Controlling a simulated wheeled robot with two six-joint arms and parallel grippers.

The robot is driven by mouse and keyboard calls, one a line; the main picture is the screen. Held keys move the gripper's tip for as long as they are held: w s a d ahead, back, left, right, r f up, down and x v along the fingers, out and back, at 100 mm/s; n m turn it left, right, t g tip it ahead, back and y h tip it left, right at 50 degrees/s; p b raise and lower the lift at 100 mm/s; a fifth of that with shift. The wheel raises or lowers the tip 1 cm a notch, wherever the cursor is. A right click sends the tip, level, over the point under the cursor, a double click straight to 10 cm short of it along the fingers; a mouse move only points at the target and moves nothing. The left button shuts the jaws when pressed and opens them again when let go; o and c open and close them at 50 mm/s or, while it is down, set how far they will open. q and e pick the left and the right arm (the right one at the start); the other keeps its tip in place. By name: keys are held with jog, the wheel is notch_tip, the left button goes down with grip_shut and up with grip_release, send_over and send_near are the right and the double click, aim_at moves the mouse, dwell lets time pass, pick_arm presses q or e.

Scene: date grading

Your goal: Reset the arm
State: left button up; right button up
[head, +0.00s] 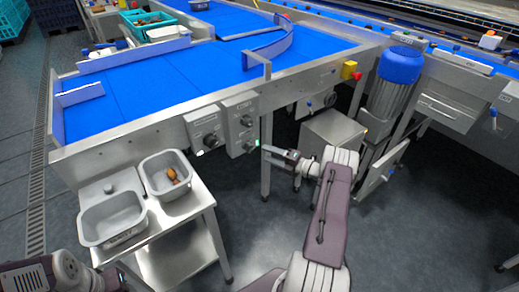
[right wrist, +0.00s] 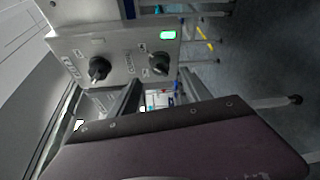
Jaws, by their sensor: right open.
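My right gripper (head: 268,155) is open in the head view, with nothing between its fingers. It hangs in free air in front of the conveyor frame, right of the control boxes and clear of the trays. In the right wrist view its dark fingers show in part, close to a control panel with two black knobs (right wrist: 98,68). My left arm shows only at the bottom left corner of the head view, and its jaws cannot be made out.
A blue conveyor (head: 150,86) runs behind. A blue motor (head: 402,65) stands right.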

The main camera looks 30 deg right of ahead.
jog(key=shift+s+d, duration=0.2)
jog(key=shift+s, duration=0.25)
